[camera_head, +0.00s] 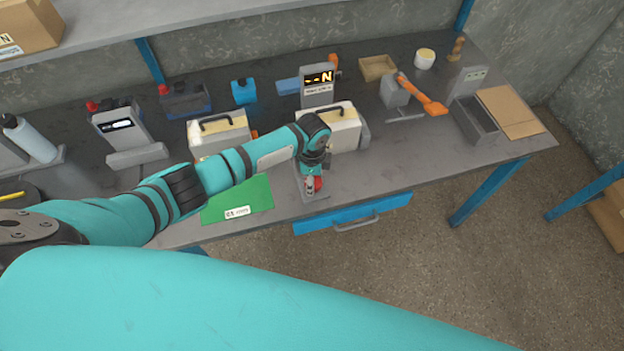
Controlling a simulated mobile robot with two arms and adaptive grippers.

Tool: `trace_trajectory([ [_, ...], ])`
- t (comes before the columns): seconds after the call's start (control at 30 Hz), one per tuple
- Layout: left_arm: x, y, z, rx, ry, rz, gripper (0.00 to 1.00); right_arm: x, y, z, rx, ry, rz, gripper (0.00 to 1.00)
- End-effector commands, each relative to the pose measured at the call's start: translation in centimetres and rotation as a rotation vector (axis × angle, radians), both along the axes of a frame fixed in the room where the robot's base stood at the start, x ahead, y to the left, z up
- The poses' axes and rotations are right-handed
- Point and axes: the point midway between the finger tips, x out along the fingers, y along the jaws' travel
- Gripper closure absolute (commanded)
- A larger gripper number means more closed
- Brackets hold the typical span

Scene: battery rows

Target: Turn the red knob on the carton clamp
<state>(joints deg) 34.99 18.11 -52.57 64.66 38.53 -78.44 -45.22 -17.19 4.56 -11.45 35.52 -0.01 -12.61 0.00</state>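A grey clamp unit with a display post (318,98) reading "--N" stands on the workbench, and a pale boxy case (333,127) with a dark handle sits in front of the post. A small red part (318,184), seemingly the red knob, shows at the bench's front edge, just below the end of my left arm. My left gripper (311,178) points down at it from above. The wrist hides most of the fingers, so I cannot tell whether they are open or touching the knob. My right gripper is out of view.
A second pale case (219,131) and a green mat (239,199) lie left of my gripper. A grey device with an orange handle (423,95), a wooden tray (378,68) and a grey bin (475,121) stand to the right. A blue drawer (353,213) hangs below.

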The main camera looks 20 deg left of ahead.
Motion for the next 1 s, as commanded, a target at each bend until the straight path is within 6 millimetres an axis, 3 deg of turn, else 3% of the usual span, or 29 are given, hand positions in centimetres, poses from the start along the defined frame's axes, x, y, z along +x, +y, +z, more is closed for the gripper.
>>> trace_trajectory([
  [1.0, 0.5, -0.2, 0.0, -0.001, -0.003, -0.968, 0.84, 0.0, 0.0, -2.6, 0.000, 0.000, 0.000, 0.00],
])
